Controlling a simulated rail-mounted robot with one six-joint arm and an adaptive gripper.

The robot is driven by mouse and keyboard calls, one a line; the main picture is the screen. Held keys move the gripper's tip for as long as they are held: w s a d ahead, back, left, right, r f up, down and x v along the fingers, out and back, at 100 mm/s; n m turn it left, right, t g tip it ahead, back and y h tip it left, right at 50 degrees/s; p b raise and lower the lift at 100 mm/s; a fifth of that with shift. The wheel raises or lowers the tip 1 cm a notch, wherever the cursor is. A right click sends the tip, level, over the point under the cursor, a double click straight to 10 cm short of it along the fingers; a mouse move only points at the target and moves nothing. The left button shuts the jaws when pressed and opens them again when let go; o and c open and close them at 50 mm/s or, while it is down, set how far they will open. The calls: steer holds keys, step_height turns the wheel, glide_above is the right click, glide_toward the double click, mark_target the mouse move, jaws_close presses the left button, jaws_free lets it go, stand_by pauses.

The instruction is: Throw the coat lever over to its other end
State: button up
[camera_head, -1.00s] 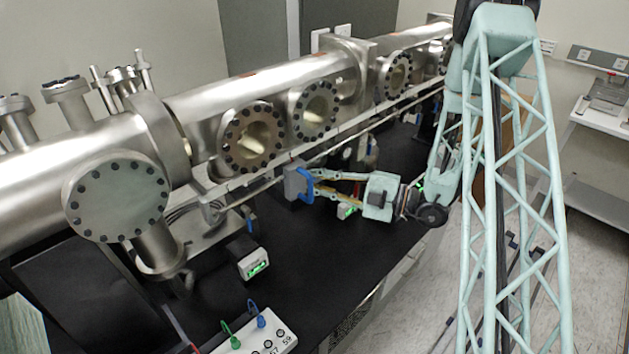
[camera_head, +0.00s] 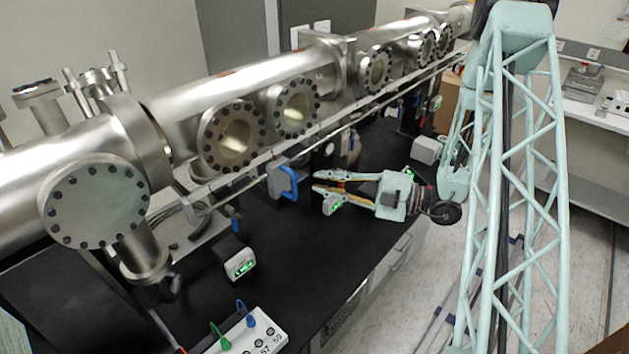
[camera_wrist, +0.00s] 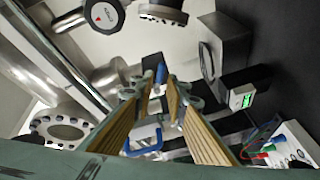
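A blue U-shaped handle (camera_head: 290,182) sits on a grey block (camera_head: 276,180) below the steel tube, above the black bench. I take it for the coat lever, but no label is readable. My gripper (camera_head: 316,182) is just right of the handle, its fingertips pointing at it with a small gap. In the wrist view, my gripper (camera_wrist: 158,87) has its fingers apart with nothing held between them. A small upright blue piece (camera_wrist: 161,73) shows beyond the fingertips.
A meter with a green display (camera_head: 238,262) and a white socket box (camera_head: 252,338) with green and blue plugs stand in front on the black bench (camera_head: 205,295).

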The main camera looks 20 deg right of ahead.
steer(key=shift+v, duration=2.1)
steer(key=shift+c, duration=0.7)
